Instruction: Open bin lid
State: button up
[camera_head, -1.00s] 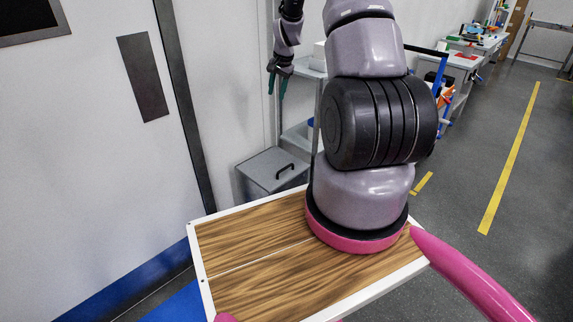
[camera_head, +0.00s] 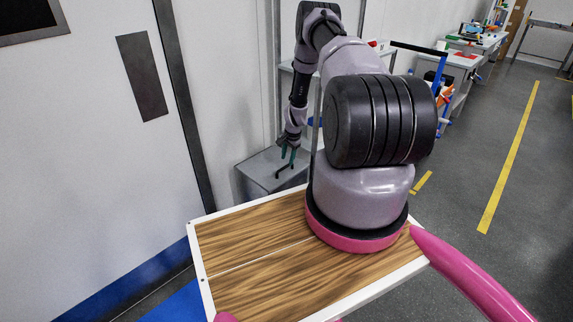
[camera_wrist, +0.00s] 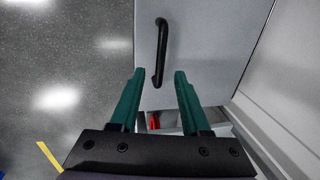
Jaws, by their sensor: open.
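The bin is a grey box (camera_head: 257,170) standing by the wall behind my wooden deck. The handle also shows in the head view (camera_head: 285,171), partly behind the fingers. My gripper (camera_head: 289,154) points down just above the lid near the handle. In the wrist view my gripper (camera_wrist: 157,75) has its two green fingers apart, with the near end of the handle in line with the gap between them. I cannot tell whether they touch it. Nothing is held.
A white wall and door (camera_head: 110,150) stand to the left. A grey shelf cart (camera_head: 300,132) stands behind the bin. Workbenches (camera_head: 470,60) line the back right. The grey floor (camera_head: 460,180) at right is clear. A red item (camera_wrist: 154,121) shows beside the bin in the wrist view.

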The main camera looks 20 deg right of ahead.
aim_at(286, 167)
jog(key=shift+w+a+f, duration=0.1)
jog(key=shift+w+f, duration=0.1)
jog(key=shift+f, duration=0.8)
jog(key=shift+w+a+f, duration=0.1)
jog(key=shift+w+f, duration=0.1)
jog(key=shift+f, duration=0.8)
grip_shut()
